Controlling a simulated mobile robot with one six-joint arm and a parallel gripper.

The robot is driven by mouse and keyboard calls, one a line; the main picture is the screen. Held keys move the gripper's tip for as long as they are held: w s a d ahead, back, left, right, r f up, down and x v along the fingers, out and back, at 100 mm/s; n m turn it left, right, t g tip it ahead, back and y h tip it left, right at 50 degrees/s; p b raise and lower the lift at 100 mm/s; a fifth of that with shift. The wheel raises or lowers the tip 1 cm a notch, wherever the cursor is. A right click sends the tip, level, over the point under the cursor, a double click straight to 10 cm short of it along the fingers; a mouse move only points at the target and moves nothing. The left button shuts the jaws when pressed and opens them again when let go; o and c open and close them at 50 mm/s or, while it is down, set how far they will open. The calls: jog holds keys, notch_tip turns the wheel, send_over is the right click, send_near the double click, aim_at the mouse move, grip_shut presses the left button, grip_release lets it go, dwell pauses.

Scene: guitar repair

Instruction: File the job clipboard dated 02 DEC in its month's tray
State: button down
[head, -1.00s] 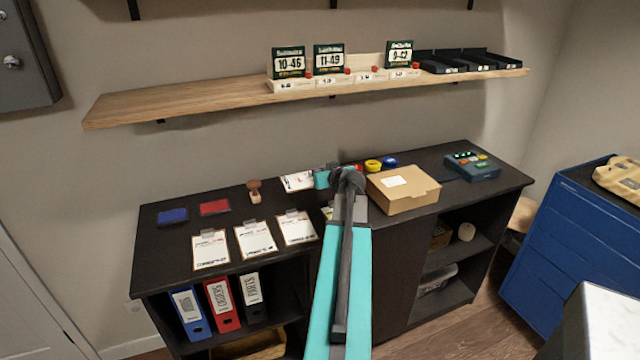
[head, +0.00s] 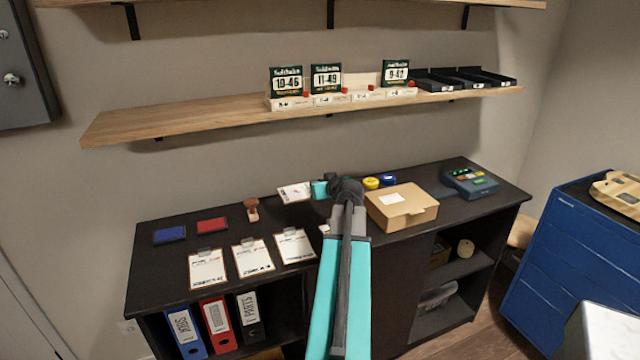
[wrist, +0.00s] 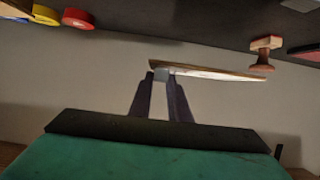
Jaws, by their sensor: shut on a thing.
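My gripper (head: 314,190) is shut on a clipboard (head: 294,192), held near the back of the dark counter by the wall. In the wrist view the two dark fingers (wrist: 162,77) grip the clipboard (wrist: 215,72), seen nearly edge-on with its white paper side turned down in that picture. Its date cannot be read. Three black trays (head: 432,82) (head: 462,78) (head: 488,76) stand side by side at the right end of the wooden shelf. Their small white front labels are too small to read.
Three other clipboards (head: 207,269) (head: 252,257) (head: 295,246) lie on the counter (head: 160,275). A wooden stamp (head: 252,210), ink pads, tape rolls and a cardboard box (head: 402,208) are also there. Dark number signs (head: 326,77) and a pale rack stand on the shelf (head: 190,117), left of the trays.

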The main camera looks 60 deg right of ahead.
jog(key=w+a+r+n+t+y, duration=0.1)
jog(key=w+a+r+n+y, duration=0.1)
jog(key=w+a, duration=1.25)
jog(key=w+a+r+n+t+y, duration=0.1)
jog(key=w+a+r+n+y, duration=0.1)
jog(key=w+a, duration=1.2)
jog(key=w+a+r+n+y, duration=0.1)
jog(key=w+a+r+y, duration=0.1)
jog(key=a, duration=1.8)
jog(key=w+a+r+n+y, duration=0.1)
jog(key=a+r+n+y, duration=0.1)
jog(key=a, duration=1.8)
jog(key=shift+w+a+r+t, duration=0.3)
jog(key=shift+w+a+r, duration=0.1)
jog(key=shift+r, duration=0.1)
